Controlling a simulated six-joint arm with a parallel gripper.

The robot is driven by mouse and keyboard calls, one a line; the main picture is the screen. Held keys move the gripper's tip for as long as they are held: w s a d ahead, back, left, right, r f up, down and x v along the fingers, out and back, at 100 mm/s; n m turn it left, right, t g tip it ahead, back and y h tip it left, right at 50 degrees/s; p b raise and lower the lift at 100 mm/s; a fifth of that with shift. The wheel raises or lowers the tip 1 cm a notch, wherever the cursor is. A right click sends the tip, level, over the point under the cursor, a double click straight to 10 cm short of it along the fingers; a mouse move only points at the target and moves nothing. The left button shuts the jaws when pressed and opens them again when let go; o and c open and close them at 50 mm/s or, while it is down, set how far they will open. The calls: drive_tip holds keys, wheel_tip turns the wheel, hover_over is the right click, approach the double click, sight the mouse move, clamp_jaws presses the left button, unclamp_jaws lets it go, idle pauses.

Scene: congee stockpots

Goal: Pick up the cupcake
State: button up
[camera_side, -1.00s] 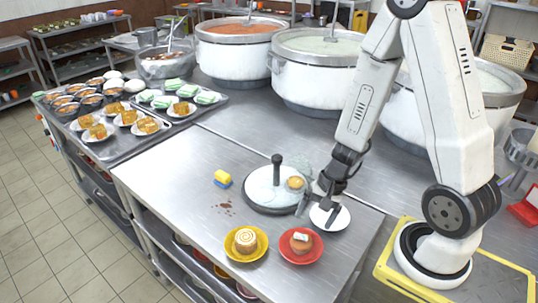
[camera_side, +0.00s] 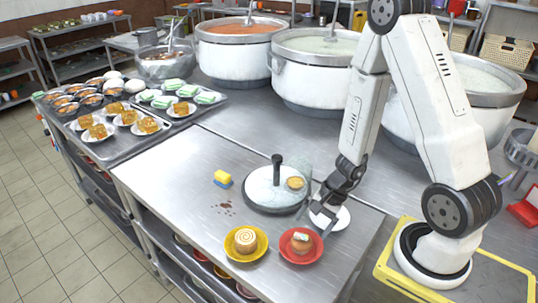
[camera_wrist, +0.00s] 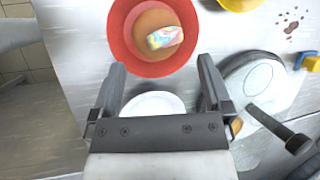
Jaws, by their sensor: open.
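A small round brown cake with a pale, colourful top, which looks like the cupcake (camera_side: 301,243), sits on a red plate (camera_side: 286,254) near the table's front edge. In the wrist view the cupcake (camera_wrist: 152,22) lies on the red plate (camera_wrist: 117,35), beyond my fingertips. My gripper (camera_side: 321,219) is open and empty, just behind and right of the red plate, over a white plate (camera_side: 342,220). The wrist view shows my gripper (camera_wrist: 160,75) with its fingers wide apart and the white plate (camera_wrist: 153,104) between them.
A yellow plate with a swirled roll (camera_side: 246,241) is left of the red plate. A round lid with a black knob (camera_side: 277,172) and a small golden pastry (camera_side: 295,183) are behind. A yellow-blue sponge (camera_side: 222,178) lies left. Large pots (camera_side: 310,85) stand at the back.

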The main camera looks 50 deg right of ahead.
sight(304, 238)
drive_tip(key=shift+a+f, duration=0.2)
drive_tip(key=shift+f, duration=0.2)
drive_tip(key=shift+f, duration=0.1)
drive_tip(key=shift+x, duration=2.55)
drive_tip(key=shift+s, duration=0.1)
drive_tip(key=shift+c, duration=0.2)
drive_tip(key=c, duration=1)
drive_tip(key=shift+o, duration=0.2)
drive_tip(key=shift+r, duration=0.2)
drive_tip(key=shift+r, duration=4.85)
